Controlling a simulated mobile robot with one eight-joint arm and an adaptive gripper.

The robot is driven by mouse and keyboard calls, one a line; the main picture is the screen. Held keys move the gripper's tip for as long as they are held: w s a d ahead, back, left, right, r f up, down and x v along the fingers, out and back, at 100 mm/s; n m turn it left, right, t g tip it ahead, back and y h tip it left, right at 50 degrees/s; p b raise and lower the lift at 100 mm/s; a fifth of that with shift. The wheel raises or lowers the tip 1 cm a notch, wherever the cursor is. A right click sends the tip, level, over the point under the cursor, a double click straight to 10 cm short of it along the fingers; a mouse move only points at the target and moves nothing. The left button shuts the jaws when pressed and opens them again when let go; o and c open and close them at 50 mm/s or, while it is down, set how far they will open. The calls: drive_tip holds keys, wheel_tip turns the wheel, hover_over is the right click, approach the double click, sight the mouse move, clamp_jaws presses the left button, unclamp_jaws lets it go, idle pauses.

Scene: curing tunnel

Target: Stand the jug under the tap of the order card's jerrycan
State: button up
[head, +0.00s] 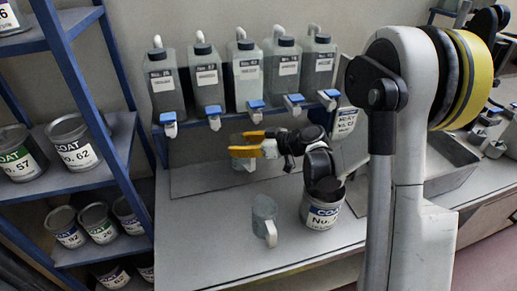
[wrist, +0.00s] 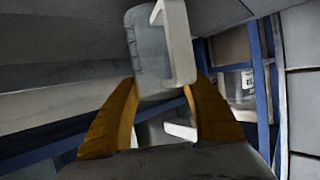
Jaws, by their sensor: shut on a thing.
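My gripper (head: 245,145) has yellow fingers shut on a pale translucent jug (head: 243,164), largely hidden by the fingers in the head view. The held jug (wrist: 155,45) with its white handle shows at the fingertips in the wrist view. The jug is below the shelf, roughly between the second and third taps from the left; its exact height and depth are unclear. Several jerrycans (head: 247,73) with labels too small to read stand in a row on the shelf. Each has a blue-handled tap (head: 255,106) at the front. I cannot make out an order card.
A blue rack (head: 67,170) of cans stands at left. The bench's front left is clear.

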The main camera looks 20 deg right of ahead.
drive_tip(key=shift+d, duration=1.2)
drive_tip(key=d, duration=0.1)
drive_tip(key=d+f+b, duration=0.1)
drive_tip(key=d+b, duration=0.1)
drive_tip(key=shift+d+f, duration=0.15)
drive_tip(key=shift+f, duration=0.1)
drive_tip(key=shift+f, duration=0.2)
drive_tip(key=o, duration=1.1)
drive_tip(key=shift+r, duration=0.1)
